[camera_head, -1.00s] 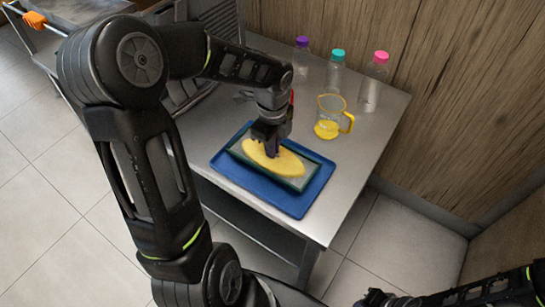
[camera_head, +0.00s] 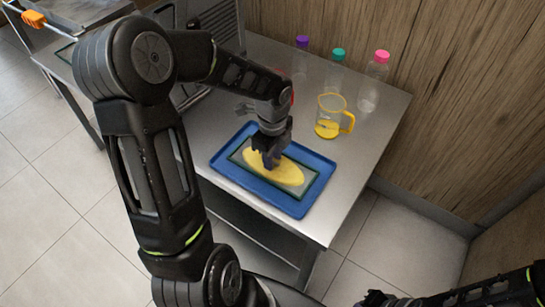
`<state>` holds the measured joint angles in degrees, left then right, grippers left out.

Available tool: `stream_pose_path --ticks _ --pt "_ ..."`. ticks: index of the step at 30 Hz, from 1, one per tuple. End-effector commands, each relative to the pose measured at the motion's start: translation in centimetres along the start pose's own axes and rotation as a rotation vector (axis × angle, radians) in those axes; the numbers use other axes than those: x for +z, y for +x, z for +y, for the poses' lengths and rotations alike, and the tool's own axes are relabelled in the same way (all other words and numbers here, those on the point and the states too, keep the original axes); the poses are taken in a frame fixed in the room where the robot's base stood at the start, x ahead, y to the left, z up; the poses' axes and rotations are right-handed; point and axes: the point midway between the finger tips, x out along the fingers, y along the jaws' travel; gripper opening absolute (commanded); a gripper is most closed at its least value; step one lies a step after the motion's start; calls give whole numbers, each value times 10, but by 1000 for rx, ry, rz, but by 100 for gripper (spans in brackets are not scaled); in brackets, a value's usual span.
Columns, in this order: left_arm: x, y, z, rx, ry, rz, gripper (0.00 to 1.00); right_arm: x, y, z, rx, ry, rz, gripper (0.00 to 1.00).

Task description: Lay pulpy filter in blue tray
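The pulpy filter (camera_head: 298,189), a flat grey panel with a green rim and a long patch of yellow pulp (camera_head: 287,174), lies about flat within the blue tray (camera_head: 225,166). The tray is on the metal table. My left gripper (camera_head: 268,162) points down at the middle of the filter, its fingertips at the pulp. Whether its fingers grip the filter or are apart is too small to tell. My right gripper (camera_head: 378,298) is dark and partly visible at the bottom right, away from the table; its finger state is unclear.
A jug (camera_head: 330,116) with yellow juice stands behind the tray at right. Bottles with purple (camera_head: 302,41), teal (camera_head: 338,55) and pink (camera_head: 381,57) caps stand along the wooden wall. A metal machine (camera_head: 217,30) is at the back left.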

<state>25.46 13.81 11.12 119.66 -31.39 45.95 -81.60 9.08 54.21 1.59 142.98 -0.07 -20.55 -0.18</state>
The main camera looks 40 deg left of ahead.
Motion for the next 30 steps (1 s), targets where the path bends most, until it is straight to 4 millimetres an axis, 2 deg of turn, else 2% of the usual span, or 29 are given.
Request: stream_pose_path --ticks 8,13,17,27,30 --pt "0 -1 0 0 0 0 28 0 -1 0 0 0 0 0" --pt "0 -13 -1 -3 -1 -2 28 0 -4 -1 0 0 0 0" --pt "0 -33 -1 -4 0 -2 28 0 -7 -3 0 0 0 0" --pt "0 -102 -1 -4 1 -2 28 0 -15 -6 0 1 0 0" --pt "0 -115 -1 -2 0 -1 28 0 -16 -6 0 1 0 0"
